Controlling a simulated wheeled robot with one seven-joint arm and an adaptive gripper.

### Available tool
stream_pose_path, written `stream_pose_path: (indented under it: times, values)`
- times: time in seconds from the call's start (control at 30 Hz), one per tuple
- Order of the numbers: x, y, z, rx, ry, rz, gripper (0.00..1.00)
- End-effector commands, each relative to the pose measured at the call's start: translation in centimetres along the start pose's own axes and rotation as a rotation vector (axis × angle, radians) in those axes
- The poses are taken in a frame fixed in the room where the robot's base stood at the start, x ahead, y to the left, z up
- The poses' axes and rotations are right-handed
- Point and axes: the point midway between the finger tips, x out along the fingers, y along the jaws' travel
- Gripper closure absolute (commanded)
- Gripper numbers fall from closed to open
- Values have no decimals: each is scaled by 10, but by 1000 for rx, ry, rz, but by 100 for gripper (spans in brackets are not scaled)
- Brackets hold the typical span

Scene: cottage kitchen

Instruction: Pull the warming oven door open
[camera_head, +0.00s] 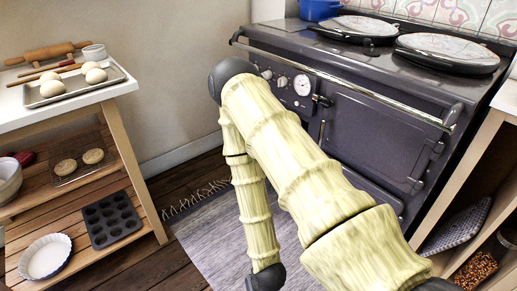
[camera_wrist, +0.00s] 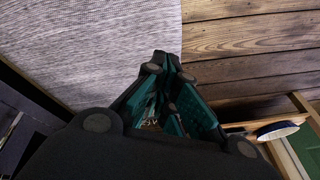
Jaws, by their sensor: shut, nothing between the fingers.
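The dark grey range cooker (camera_head: 300,50) stands at the right in the head view. A closed square door (camera_head: 378,130) with hinges at its right shows on its front. Part of another panel (camera_head: 375,192) shows below it. I cannot tell which one is the warming oven door, and my arm covers much of the cooker front. My gripper (camera_wrist: 167,62) shows in the wrist view, shut and empty, over the edge of the rug. It touches no door there. The dark cooker edge (camera_wrist: 18,135) is at the left of that view.
A grey rug (camera_head: 215,235) lies before the cooker on the wooden floor. A wooden shelf unit (camera_head: 150,190) with a tray of dough (camera_head: 112,72) and a muffin tin (camera_head: 108,218) stands at the left. A rail (camera_head: 345,78) runs along the cooker's front. Another shelf (camera_head: 490,170) is at the right.

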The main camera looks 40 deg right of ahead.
Motion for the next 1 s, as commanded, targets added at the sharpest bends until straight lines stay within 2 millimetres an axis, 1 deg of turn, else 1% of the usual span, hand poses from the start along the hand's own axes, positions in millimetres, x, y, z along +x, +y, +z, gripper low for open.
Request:
stream_pose_path:
  times: [0.03, 0.07, 0.1, 0.17, 0.2, 0.27, 0.3, 0.37, 0.4, 0.47, 0.5, 0.6, 0.7, 0.8, 0.9, 1.0]
  values:
    - [9, -2, -30, 86, 78, -28, 100]
    - [11, -4, -49, 138, 125, -47, 100]
    - [13, -4, -72, 210, 185, -72, 100]
    - [13, -4, -109, 315, 277, -115, 100]
    - [12, -3, -133, 384, 335, -146, 100]
    - [8, 1, -169, 486, 424, -196, 100]
    - [4, 4, -192, 554, 482, -231, 100]
    - [-4, 10, -226, 654, 569, -289, 100]
    - [-11, 16, -248, 721, 625, -330, 100]
    - [-22, 26, -279, 817, 709, -396, 100]
    - [-31, 33, -299, 879, 764, -441, 100]
    - [-55, 55, -343, 1024, 893, -557, 100]
    - [-78, 76, -375, 1139, 999, -666, 100]
    - [-97, 95, -396, 1220, 1079, -753, 100]
    - [-110, 106, -409, 1271, 1129, -813, 100]
    - [-116, 112, -415, 1293, 1153, -843, 100]
